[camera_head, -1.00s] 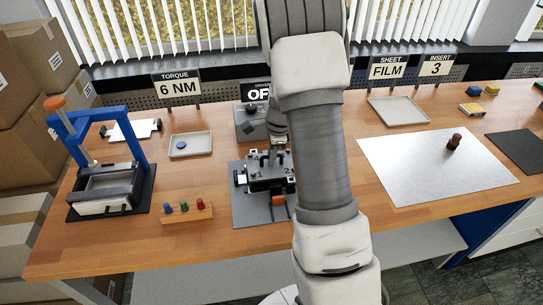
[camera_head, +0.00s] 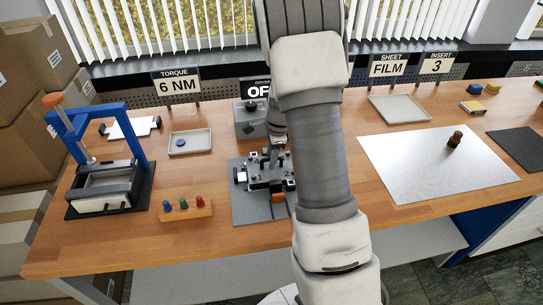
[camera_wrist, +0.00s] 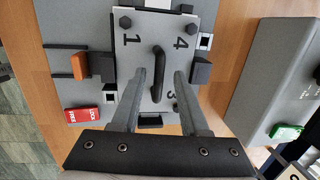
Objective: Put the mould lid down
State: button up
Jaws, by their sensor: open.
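The mould lid (camera_wrist: 145,85) is a light grey plate with numbers, corner bolts and a black bar handle (camera_wrist: 158,75). It lies on the dark mould block in the middle of the bench, and shows small in the head view (camera_head: 268,173). My gripper (camera_wrist: 161,73) is open, with one finger on each side of the handle in the wrist view and a gap on both sides. The fingers hide part of the lid's near side. In the head view my gripper (camera_head: 271,154) is above the lid, partly behind my arm.
An orange clamp part (camera_wrist: 79,66) and a red tag (camera_wrist: 83,115) lie beside the mould. A grey box (camera_head: 249,120) stands behind it. A blue-framed press (camera_head: 140,140) and a rack of coloured pegs (camera_head: 187,210) are to the left. A metal sheet (camera_head: 435,170) lies to the right.

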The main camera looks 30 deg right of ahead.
aim_at(276, 171)
notch_tip(276, 171, up, 13)
jog(key=s+p, duration=0.1)
jog(key=s, duration=0.1)
jog(key=s+a+r+n+t, duration=0.2)
jog(key=s+a+r+n, duration=0.7)
jog(key=s+r+n, duration=0.15)
jog(key=s+a+r+n+t, duration=0.1)
jog(key=s+a+r+n, duration=0.2)
jog(key=s+n, duration=0.7)
jog(key=shift+s+a+n+t+h, duration=0.3)
jog(key=shift+s+a+n+t, duration=0.1)
jog(key=shift+s+a, duration=0.8)
jog(key=shift+r, duration=0.1)
